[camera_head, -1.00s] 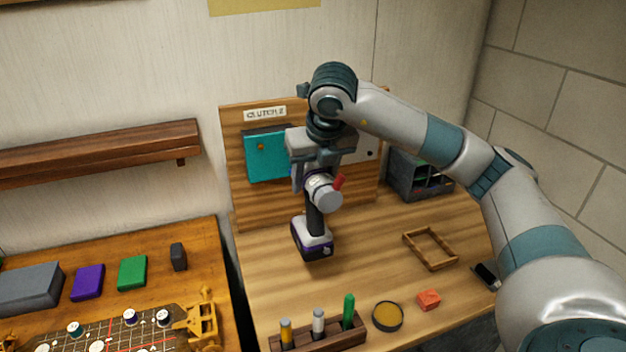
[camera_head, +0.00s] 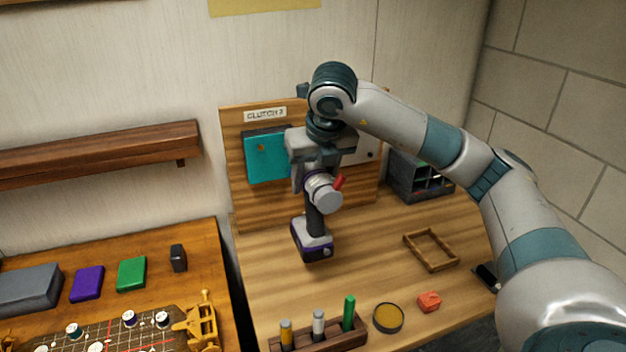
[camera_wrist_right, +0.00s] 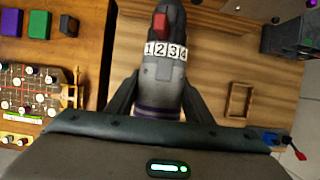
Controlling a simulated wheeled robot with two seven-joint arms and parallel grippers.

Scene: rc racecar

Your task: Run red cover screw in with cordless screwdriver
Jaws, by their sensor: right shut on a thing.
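The cordless screwdriver (camera_head: 314,232), grey and black with a purple-banded base, is upright over the right bench. My right gripper (camera_head: 318,182) is shut on it from above. A red piece (camera_head: 339,183) sticks out at its upper side. In the right wrist view the screwdriver's body (camera_wrist_right: 160,70) shows a dial marked 1 2 3 4 and lies between my gripper fingers (camera_wrist_right: 158,98). A teal cover (camera_head: 266,157) with a small orange-red spot is on the wooden backboard behind. I cannot make out a red cover or the bit's tip. My left gripper is out of view.
A label reading CLUTCH 2 (camera_head: 265,114) tops the backboard. A grey compartment box (camera_head: 412,185), wooden frame (camera_head: 431,250), red block (camera_head: 429,301), round dish (camera_head: 388,317) and tool rack (camera_head: 320,338) stand around. A gap separates the left bench (camera_head: 212,250).

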